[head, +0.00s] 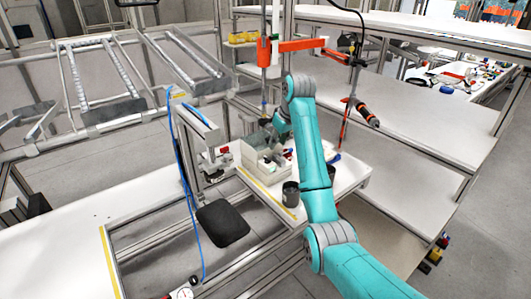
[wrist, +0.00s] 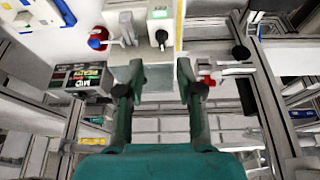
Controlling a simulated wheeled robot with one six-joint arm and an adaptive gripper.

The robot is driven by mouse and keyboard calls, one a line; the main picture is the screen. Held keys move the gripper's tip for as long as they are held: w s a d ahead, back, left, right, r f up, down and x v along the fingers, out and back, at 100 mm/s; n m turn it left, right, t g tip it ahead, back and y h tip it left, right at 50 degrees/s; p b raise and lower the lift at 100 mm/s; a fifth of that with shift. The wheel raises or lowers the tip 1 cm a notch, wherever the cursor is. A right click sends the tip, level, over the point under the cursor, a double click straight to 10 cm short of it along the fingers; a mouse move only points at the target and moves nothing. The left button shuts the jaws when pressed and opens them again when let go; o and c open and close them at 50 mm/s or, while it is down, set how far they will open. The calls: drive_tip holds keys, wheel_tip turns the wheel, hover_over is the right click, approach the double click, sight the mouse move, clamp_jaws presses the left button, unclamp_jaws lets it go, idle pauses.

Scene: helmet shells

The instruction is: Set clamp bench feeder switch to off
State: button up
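My gripper (wrist: 158,74) is open, its two dark fingers apart on either side of a pale grey block in the wrist view. Nothing is visibly held. Beyond the fingertips is a white box (wrist: 168,24) with a small green patch (wrist: 160,13) and a black knob-like part (wrist: 161,37). I cannot tell for certain which part is the feeder switch or its setting. In the head view my gripper (head: 267,126) hangs over the pale box-like unit (head: 255,162) on the white bench (head: 345,176); the arm partly hides the bench.
A red part (wrist: 207,80) is close to the right finger. A dark cup (head: 290,194), a screwdriver tool (head: 367,114) and a black pad (head: 223,223) stand around the bench.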

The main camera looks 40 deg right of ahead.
sight(268, 158)
drive_tip(key=x, duration=0.5)
drive_tip(key=w+x, duration=0.1)
drive_tip(key=x, duration=0.4)
drive_tip(key=shift+w+r, duration=0.1)
drive_tip(key=shift+r, duration=0.05)
clamp_jaws()
